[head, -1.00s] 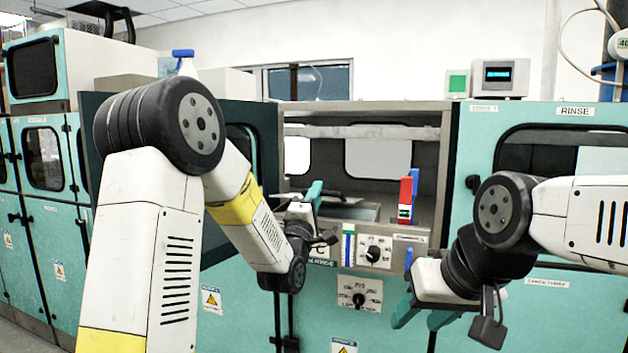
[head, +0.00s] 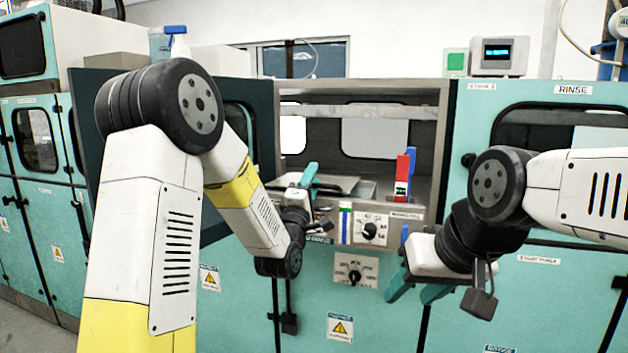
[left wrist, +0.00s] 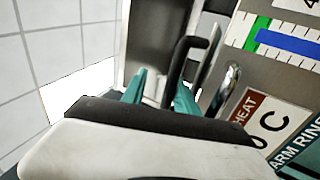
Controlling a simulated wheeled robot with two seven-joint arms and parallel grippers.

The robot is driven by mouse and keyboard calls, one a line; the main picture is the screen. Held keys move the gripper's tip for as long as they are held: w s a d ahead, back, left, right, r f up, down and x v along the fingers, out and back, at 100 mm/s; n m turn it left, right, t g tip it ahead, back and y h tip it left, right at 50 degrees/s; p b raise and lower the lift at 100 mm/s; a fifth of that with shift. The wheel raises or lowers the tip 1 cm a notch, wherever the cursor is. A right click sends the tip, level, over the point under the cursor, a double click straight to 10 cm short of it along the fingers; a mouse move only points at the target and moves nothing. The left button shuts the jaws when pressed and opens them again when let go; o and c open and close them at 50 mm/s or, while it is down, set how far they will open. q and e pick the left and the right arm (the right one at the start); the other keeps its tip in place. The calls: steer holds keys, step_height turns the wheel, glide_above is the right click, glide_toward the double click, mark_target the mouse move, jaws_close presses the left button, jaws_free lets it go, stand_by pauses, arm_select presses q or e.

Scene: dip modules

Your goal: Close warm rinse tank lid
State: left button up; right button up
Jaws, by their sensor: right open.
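The warm rinse tank is in the open bay in the middle of the head view; a flat grey metal surface (head: 340,184), apparently its lid, shows inside. I cannot tell the lid's exact angle. A dark bar handle (left wrist: 182,62) shows in the left wrist view. Contact is not clear. My right gripper (head: 418,280) is open and empty before the bay's lower right front.
A control panel with a dial (head: 370,231) fronts the bay. A red block (head: 402,176) and a blue one (head: 412,160) stand at its right. A chrome handle (left wrist: 225,90) is close to my left fingers. The RINSE cabinet (head: 560,130) is at right.

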arm_select(q)
steer(key=shift+r, duration=0.1)
steer(key=v, duration=0.8)
steer(key=shift+a, duration=0.1)
